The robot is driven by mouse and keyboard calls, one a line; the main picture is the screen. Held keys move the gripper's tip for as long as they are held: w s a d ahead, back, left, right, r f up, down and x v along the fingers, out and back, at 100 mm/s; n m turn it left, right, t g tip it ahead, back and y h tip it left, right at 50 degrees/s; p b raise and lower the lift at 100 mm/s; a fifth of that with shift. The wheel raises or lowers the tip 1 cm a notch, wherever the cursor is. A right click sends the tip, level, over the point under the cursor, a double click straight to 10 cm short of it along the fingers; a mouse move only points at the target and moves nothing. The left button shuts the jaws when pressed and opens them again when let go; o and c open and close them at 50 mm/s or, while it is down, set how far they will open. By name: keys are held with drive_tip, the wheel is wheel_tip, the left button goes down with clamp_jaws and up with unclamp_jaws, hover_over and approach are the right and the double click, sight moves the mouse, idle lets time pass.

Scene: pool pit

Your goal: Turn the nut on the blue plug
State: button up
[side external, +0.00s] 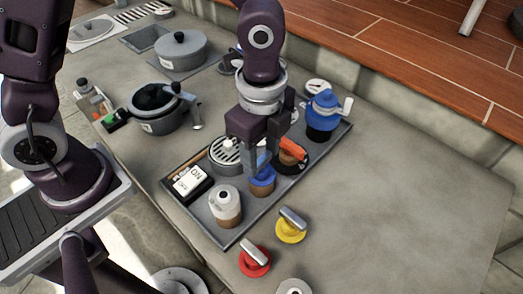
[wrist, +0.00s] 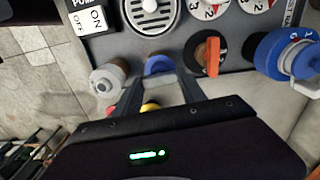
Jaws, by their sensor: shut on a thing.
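The blue plug (side external: 262,186) stands in the front row of the grey panel tray, with a blue top and a tan lower part. The fingers hide part of the plug, and I cannot make out the nut apart from the blue top.
A white-topped plug (side external: 225,203) stands close left of my gripper. An orange-handled dial (side external: 291,153) and a blue valve (side external: 323,111) are to the right. An ON/OFF switch (side external: 189,182) is left. Red (side external: 254,261) and yellow (side external: 291,228) pieces lie in front. Counter at right is clear.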

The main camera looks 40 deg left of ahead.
sight(261, 159)
drive_tip(key=o, duration=1.4)
wheel_tip(261, 159, up, 7)
drive_tip(key=shift+r, duration=0.1)
drive_tip(key=s+a+r+n+t, duration=0.2)
drive_tip(key=s+a+r+n, duration=0.1)
drive_tip(key=s+a+n, duration=0.1)
drive_tip(key=s+a+r+n+t, duration=0.1)
drive_tip(key=s+a+r+n, duration=0.1)
drive_tip(key=s+a+n, duration=0.2)
drive_tip(key=s+a+r+n+t, duration=0.2)
drive_tip(key=s+a+r+n, duration=0.1)
drive_tip(key=a+n, duration=0.4)
drive_tip(key=shift+s+a+r+n+t, duration=0.2)
drive_tip(key=shift+s+n, duration=0.15)
drive_tip(key=shift+n, duration=0.2)
drive_tip(key=shift+s+a+r+n+t, duration=0.15)
drive_tip(key=shift+s+n, duration=0.2)
drive_tip(key=shift+n, duration=0.2)
